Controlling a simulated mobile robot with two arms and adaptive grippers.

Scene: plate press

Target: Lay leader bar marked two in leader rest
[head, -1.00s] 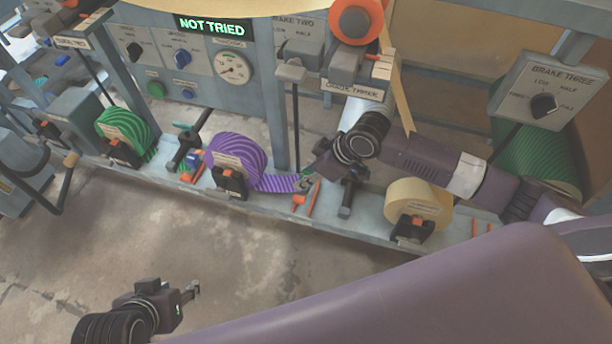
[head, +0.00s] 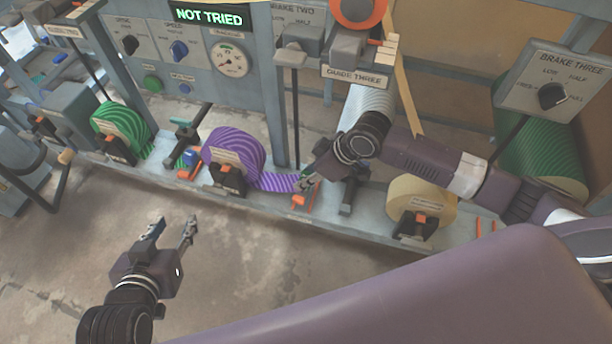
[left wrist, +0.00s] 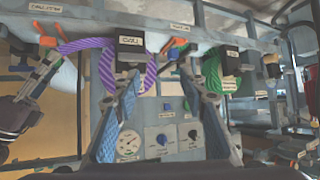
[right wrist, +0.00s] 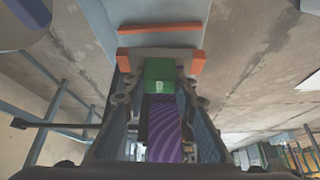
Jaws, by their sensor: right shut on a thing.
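The leader bar (right wrist: 160,74) is a small green block with a pale mark, too small to read surely, on the end of a purple striped web (head: 275,181). My right gripper (head: 308,182) is shut on the bar, low over the base rail. An orange-ended rest (head: 303,198) is right at the bar; in the right wrist view its grey crosspiece (right wrist: 150,54) and orange parts lie just beyond it. I cannot tell whether they touch. My left gripper (head: 172,232) is open and empty over bare floor, left of the rail; its spread fingers frame the left wrist view.
The purple roll (head: 235,150) and green roll (head: 120,122) sit on the rail (head: 275,207), a cream roll (head: 420,195) to the right. A post (head: 348,196) stands right of the rest. A "NOT TRIED" display (head: 209,14) is above. The floor (head: 60,240) in front is clear.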

